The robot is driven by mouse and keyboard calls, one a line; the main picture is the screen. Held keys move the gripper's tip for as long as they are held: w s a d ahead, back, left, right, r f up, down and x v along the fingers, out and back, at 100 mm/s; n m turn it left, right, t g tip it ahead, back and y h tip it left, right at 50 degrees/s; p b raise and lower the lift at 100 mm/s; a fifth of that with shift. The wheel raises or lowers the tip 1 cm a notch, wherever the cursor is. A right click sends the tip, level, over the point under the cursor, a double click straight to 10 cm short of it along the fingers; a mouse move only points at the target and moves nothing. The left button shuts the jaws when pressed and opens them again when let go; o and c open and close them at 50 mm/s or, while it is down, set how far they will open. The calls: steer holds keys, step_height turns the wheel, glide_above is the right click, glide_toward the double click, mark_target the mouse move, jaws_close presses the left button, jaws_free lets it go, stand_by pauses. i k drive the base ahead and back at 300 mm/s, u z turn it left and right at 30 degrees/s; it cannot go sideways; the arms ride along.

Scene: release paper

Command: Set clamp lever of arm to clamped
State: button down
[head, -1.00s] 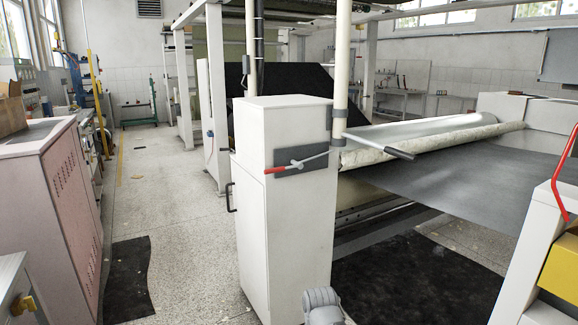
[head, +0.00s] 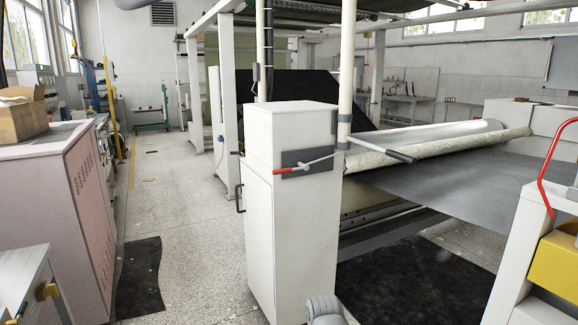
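A white cabinet (head: 290,210) stands in the middle of the head view. A lever with a red grip (head: 284,171) is mounted on a dark grey plate (head: 310,158) on the cabinet's upper front and tilts up to the right. A second lever (head: 385,150), a light rod with a dark handle, sticks out to the right from a collar on a white post (head: 346,75). I cannot tell which is the arm's clamp lever. A grey rounded part, seemingly of my arm, shows at the bottom edge. My gripper's fingers are not in view.
A pink-sided cabinet (head: 88,200) with a cardboard box (head: 22,118) stands at the left. A dark mat (head: 139,275) lies on the open aisle floor. A roll machine with a grey sheet (head: 450,180) fills the right, near a white frame with a red handle (head: 547,165).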

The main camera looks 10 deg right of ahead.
mark_target(305, 167)
steer(key=u, duration=0.1)
steer(key=i, duration=0.95)
steer(key=z, duration=0.05)
